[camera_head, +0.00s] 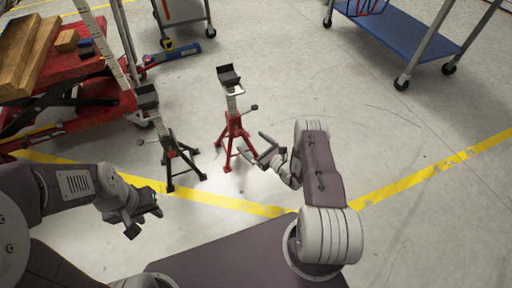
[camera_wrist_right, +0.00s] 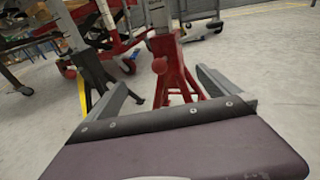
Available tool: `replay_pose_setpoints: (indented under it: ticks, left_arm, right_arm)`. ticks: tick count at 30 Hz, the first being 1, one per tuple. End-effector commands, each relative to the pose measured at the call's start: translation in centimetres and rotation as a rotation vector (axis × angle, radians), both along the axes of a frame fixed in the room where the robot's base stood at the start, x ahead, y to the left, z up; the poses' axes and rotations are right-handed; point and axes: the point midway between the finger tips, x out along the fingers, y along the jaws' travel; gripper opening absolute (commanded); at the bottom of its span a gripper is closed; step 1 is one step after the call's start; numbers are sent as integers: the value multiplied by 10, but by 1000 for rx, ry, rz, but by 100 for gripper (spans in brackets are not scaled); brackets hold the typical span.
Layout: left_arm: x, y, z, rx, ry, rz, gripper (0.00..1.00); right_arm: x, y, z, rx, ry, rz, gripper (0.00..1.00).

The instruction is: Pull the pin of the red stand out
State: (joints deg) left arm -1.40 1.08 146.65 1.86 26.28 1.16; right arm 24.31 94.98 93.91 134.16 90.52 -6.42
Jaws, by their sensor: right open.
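The red stand (camera_head: 235,128) stands upright on the floor near the middle of the head view, with a dark saddle on top. In the right wrist view the red stand (camera_wrist_right: 173,70) is straight ahead. A round red knob (camera_wrist_right: 160,66), apparently the end of its pin, shows in front of it, between my finger lines. My right gripper (camera_head: 260,149) is open and empty, just in front of the stand's right side. It also shows in the right wrist view (camera_wrist_right: 165,88). My left gripper (camera_head: 146,218) is low at the left, away from the stands; its finger gap is unclear.
A black stand (camera_head: 170,145) is left of the red one. A red lift table (camera_head: 75,118) with wooden blocks (camera_head: 30,45) is at the far left. A blue cart (camera_head: 410,30) is at the back right. The floor right of my right arm is clear.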

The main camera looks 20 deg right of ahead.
Motion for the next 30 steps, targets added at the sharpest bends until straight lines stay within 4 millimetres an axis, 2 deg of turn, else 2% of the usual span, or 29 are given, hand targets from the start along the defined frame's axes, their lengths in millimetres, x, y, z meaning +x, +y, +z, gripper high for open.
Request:
replay_pose_setpoints:
  ticks: [1, 3, 9, 14, 20, 21, 30]
  left_arm:
    - [0, 0, -13, 0, 0, 0, 36]
    - [0, 0, -25, 0, 0, 0, 36]
    - [0, 0, -49, 0, 1, 0, 36]
    - [0, 0, -54, 0, 1, 0, 36]
    - [0, 0, -52, 0, 1, 0, 36]
    - [0, 0, -52, 0, 1, 0, 36]
    - [0, 0, -52, 0, 1, 0, 36]
  right_arm:
    - [11, 7, -7, -3, -5, 6, 100]
    - [27, 13, -10, -3, -6, 8, 100]
    - [65, 28, -13, -1, -4, 6, 100]
    - [77, 33, -10, -1, 0, 4, 100]
    - [78, 33, -9, 0, 1, 3, 100]
    - [78, 33, -9, 0, 1, 3, 97]
    - [78, 33, -9, 0, 1, 3, 14]
